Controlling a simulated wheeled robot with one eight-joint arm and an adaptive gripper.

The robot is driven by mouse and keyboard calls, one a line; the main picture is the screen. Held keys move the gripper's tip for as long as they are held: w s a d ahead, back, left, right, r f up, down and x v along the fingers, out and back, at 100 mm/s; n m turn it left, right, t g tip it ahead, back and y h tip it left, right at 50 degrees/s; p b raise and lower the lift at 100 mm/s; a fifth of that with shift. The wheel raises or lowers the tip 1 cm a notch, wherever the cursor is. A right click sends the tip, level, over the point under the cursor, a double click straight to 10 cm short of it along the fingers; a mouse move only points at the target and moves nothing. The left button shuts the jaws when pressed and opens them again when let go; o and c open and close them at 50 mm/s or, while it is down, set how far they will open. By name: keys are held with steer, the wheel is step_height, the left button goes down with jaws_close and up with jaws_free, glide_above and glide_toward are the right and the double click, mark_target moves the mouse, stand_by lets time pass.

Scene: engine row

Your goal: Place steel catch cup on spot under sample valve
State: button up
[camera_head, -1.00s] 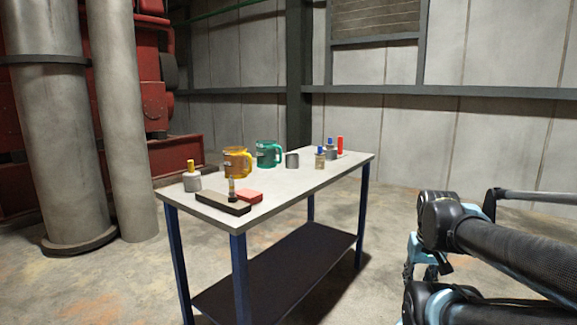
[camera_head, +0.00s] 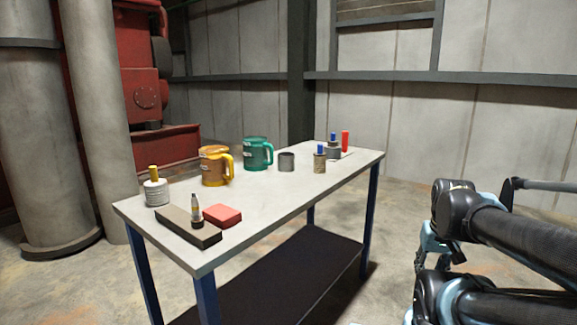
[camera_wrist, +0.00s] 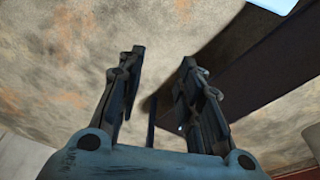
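A small grey metal cup (camera_head: 286,162), which looks like the steel catch cup, stands upright on the table top (camera_head: 262,200), right of the green jug. Small blue-topped fittings stand to its right, one with a tan body (camera_head: 320,160) and one with a grey body (camera_head: 333,150). I cannot tell which thing is the sample valve, and no marked spot is clear. My gripper (camera_wrist: 162,62) is open and empty, its two fingers apart over floor in the wrist view. In the head view my arm is right of the table, well away from the cup.
An orange jug (camera_head: 214,166) and a green jug (camera_head: 257,154) stand left of the cup. A yellow-topped container (camera_head: 156,190), a dark block (camera_head: 187,229) and a red block (camera_head: 222,215) are at the near left. A red cylinder (camera_head: 345,141) stands at the far right. A dark lower shelf (camera_head: 285,280) lies below.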

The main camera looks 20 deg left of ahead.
steer(key=shift+o, duration=0.6)
steer(key=shift+w, duration=0.1)
steer(key=o, duration=0.4)
steer(key=shift+r, duration=0.2)
steer(key=shift+o, duration=1.3)
steer(key=w+a+r+n+t+y, duration=0.1)
steer(key=w+a+r, duration=0.2)
steer(key=w+a, duration=0.1)
steer(key=w+a+r+n+t+y, duration=0.1)
steer(key=w+a+r+n+t, duration=0.1)
steer(key=w, duration=0.5)
steer(key=shift+a+r, duration=0.75)
steer(key=shift+a, duration=0.3)
steer(key=n+t+y, duration=0.5)
steer(key=n+y, duration=0.1)
steer(key=y, duration=0.2)
glide_toward(286, 160)
steer(key=s+d+r, duration=0.1)
steer(key=d+r, duration=0.3)
steer(key=x, duration=1.1)
steer(key=shift+s+f, duration=0.1)
steer(key=shift+x, duration=3.15)
